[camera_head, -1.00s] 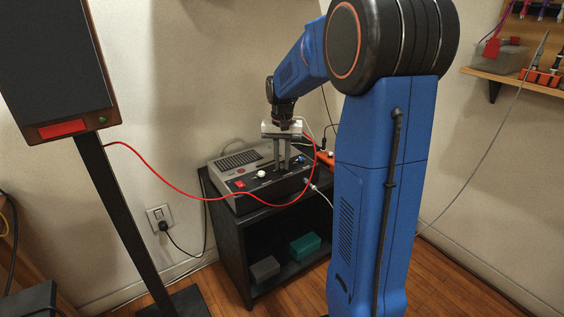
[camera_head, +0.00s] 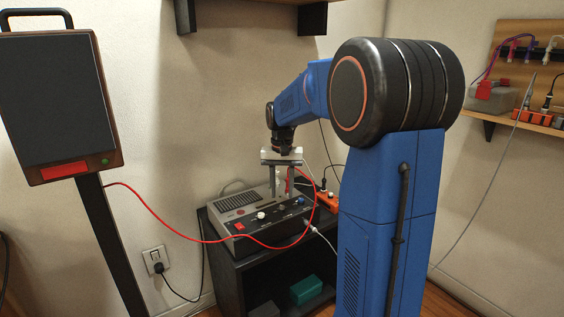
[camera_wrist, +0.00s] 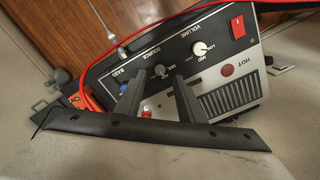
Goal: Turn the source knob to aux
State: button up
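The source knob (camera_wrist: 161,71) is a small dark knob at the SOURCE label, in the middle of the black panel of a grey device (camera_head: 232,203). A white volume knob (camera_wrist: 199,48) and a blue bass knob (camera_wrist: 123,87) sit on either side of it. My gripper (camera_wrist: 160,76) is open. In the wrist view its two grey fingers appear on either side of the source knob. In the head view my gripper (camera_head: 281,195) points down just above the panel, with nothing between the fingers. The knob's pointer direction and small position labels are too small to read.
The device stands on a black shelf unit (camera_head: 230,260). A red cable (camera_head: 160,217) hangs across the panel's front from a dark screen on a stand (camera_head: 55,95). A red rocker switch (camera_wrist: 237,27) is beside the volume knob.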

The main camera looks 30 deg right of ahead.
aim_at(282, 206)
notch_tip(282, 206, up, 12)
dwell(0.4)
jog(key=shift+r, duration=0.1)
dwell(0.3)
jog(key=s+a+f+n+t, duration=0.1)
jog(key=s+a+n, duration=0.1)
jog(key=s+a, duration=0.45)
jog(key=s+a+f+n+t, duration=0.15)
jog(key=s+a, duration=0.25)
jog(key=s, duration=0.5)
jog(key=s+a+f+n+t, duration=0.2)
jog(key=s+a+f, duration=0.3)
jog(key=s+f, duration=0.6)
jog(key=s+n, duration=0.1)
jog(key=s, duration=0.3)
jog(key=shift+n, duration=0.35)
jog(key=shift+c, duration=0.5)
